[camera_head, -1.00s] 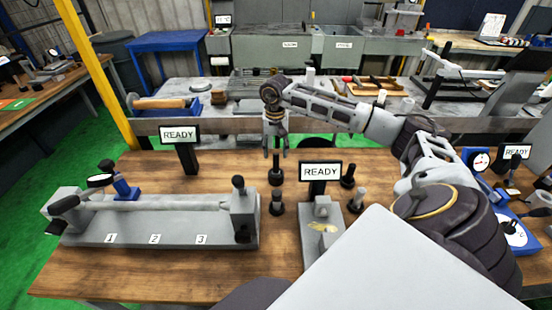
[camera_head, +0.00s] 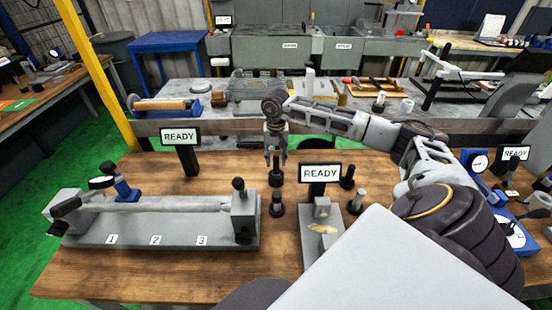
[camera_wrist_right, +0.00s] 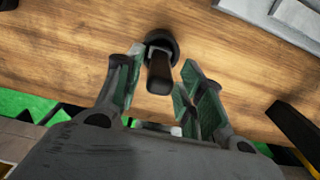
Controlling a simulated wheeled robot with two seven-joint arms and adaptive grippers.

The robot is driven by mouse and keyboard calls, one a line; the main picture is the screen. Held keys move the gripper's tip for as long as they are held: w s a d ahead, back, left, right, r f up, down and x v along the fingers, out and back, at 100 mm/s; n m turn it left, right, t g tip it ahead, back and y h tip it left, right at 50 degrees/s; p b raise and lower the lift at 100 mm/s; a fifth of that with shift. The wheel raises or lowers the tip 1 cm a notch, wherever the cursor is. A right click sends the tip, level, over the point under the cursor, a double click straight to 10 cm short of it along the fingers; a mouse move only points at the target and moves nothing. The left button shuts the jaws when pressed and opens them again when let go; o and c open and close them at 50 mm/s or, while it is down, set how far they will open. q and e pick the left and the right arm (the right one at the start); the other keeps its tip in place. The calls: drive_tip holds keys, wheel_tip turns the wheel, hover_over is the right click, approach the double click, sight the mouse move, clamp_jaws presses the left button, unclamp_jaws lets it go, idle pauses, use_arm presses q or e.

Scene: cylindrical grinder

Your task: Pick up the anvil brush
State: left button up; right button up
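A dark upright handle on a round black base (camera_head: 276,178) stands on the wooden table below my right gripper (camera_head: 275,161). It may be the anvil brush, but I see no bristles. In the right wrist view the dark handle (camera_wrist_right: 159,73) rises between the two open fingers of my right gripper (camera_wrist_right: 161,82), with a gap on both sides. The gripper points down and holds nothing. My left gripper is not in view.
A black-based piece (camera_head: 277,208) stands just nearer, and a small grey stand (camera_head: 322,238) with a READY sign (camera_head: 320,173) is to the right. Two more small pieces (camera_head: 347,178) (camera_head: 357,200) stand there. A grey grinder fixture (camera_head: 150,235) fills the left.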

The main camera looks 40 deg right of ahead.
clamp_jaws()
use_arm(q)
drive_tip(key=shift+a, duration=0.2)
use_arm(e)
drive_tip(key=shift+r, duration=0.1)
drive_tip(key=shift+r, duration=0.5)
wheel_tip(320, 180, up, 8)
drive_tip(key=shift+f+b, duration=0.25)
drive_tip(key=shift+b, duration=0.3)
drive_tip(key=shift+r, duration=0.5)
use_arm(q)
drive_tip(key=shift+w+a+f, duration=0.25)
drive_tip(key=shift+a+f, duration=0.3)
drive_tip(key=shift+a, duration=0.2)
use_arm(e)
drive_tip(key=shift+r, duration=0.15)
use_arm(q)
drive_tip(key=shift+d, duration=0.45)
